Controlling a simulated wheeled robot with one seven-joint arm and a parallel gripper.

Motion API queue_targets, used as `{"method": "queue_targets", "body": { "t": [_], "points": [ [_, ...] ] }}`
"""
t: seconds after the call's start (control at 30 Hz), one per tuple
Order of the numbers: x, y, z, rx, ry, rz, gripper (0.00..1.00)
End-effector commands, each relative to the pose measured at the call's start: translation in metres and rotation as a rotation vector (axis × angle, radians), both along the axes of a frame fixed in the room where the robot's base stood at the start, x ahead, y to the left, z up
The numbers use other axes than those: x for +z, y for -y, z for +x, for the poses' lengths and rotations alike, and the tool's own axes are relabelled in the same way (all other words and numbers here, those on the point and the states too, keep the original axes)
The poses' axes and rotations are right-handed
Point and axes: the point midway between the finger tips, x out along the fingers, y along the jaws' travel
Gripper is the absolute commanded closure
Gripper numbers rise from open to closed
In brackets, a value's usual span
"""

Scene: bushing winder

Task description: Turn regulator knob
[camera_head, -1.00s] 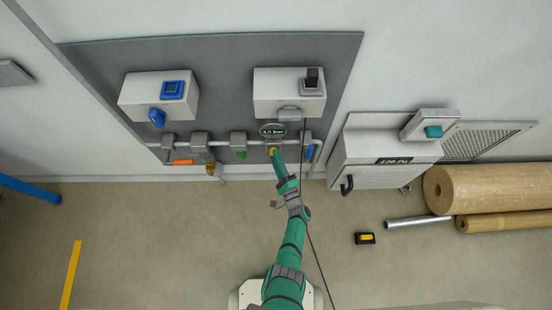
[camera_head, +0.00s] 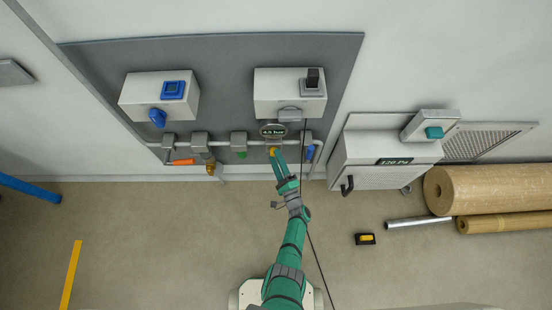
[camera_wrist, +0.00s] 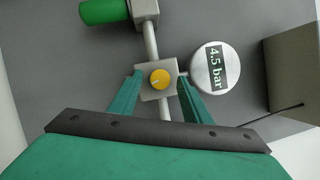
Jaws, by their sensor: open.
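The regulator knob (camera_wrist: 160,79) is a round yellow knob with a pale mark on a grey block in the wrist view. In the head view the yellow knob (camera_head: 273,151) shows below the round gauge (camera_head: 273,130). The gauge in the wrist view (camera_wrist: 215,66) reads 4.5 bar. My gripper (camera_wrist: 159,88) is open, with one green finger on each side of the knob and a visible gap to it on both sides. In the head view my gripper (camera_head: 277,161) reaches up to the pipe just below the gauge. Whether the fingertips touch the block cannot be told.
A pipe (camera_head: 222,141) runs along the panel with an orange handle (camera_head: 183,162), a green part (camera_head: 241,155) and a blue handle (camera_head: 310,153). Boxes (camera_head: 290,93) sit above. A cabinet (camera_head: 384,152) stands right. A thin cable hangs beside my arm.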

Motion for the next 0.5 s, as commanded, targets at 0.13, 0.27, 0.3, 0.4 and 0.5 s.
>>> {"method": "queue_targets", "body": {
  "t": [0.13,0.27,0.3,0.4,0.5],
  "points": [
    [-0.004,0.006,-0.016,-0.002,-0.002,0.001,0.56],
    [-0.007,0.015,-0.038,-0.003,-0.003,0.001,0.56],
    [-0.008,0.017,-0.045,-0.003,-0.001,0.001,0.56],
    [-0.010,0.025,-0.062,-0.003,0.000,0.000,0.56],
    [-0.013,0.029,-0.077,-0.002,-0.001,0.001,0.56]
  ]
}}
